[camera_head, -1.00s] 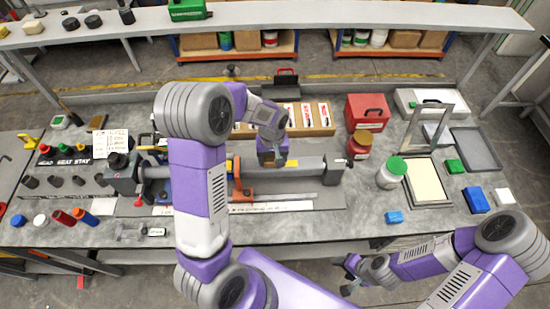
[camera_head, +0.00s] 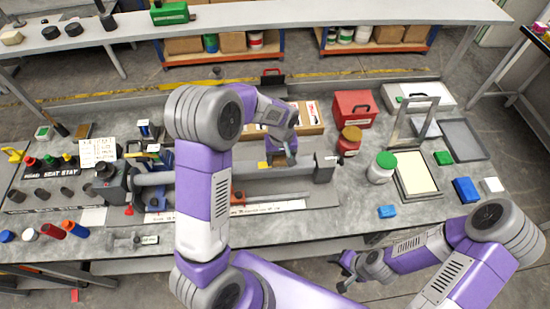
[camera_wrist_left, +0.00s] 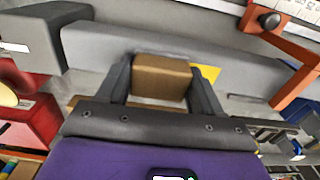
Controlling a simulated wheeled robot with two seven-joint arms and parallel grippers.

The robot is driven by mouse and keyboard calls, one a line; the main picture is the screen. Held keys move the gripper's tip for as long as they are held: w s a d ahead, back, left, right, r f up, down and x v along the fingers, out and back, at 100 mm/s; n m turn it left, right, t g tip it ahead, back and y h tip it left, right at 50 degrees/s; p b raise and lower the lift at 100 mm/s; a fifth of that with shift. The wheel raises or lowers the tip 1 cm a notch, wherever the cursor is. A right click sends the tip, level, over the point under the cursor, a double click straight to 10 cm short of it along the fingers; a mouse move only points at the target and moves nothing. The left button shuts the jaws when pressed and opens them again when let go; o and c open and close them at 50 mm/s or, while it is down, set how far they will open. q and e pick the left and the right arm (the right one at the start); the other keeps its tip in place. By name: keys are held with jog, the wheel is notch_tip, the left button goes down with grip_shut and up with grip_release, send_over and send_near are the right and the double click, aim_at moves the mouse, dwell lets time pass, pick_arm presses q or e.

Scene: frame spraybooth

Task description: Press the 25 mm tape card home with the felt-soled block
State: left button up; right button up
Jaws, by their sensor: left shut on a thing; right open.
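My left gripper (camera_head: 287,156) is shut on a brown block (camera_wrist_left: 162,78), seen between its two fingers in the left wrist view. The block's underside and any felt sole are hidden. The block is over or against the long grey bar (camera_wrist_left: 100,48); I cannot tell whether it touches. A yellow patch, perhaps the tape card (camera_wrist_left: 209,72), shows beside the block, partly behind a finger; in the head view a yellow patch (camera_head: 263,164) shows left of the gripper. My right gripper (camera_head: 347,271) is open and empty in front of the bench's near edge.
An orange bracket (camera_wrist_left: 297,85) stands near the bar. Right of it are a red box (camera_head: 352,108), a red jar (camera_head: 349,141), a green-lidded jar (camera_head: 381,168) and a framed screen (camera_head: 418,176).

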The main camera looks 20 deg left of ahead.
pick_arm(q)
jog(key=shift+w+d, duration=0.3)
jog(key=shift+d, duration=0.25)
notch_tip(320, 180, up, 7)
jog(key=p, duration=0.5)
jog(key=shift+r, duration=0.1)
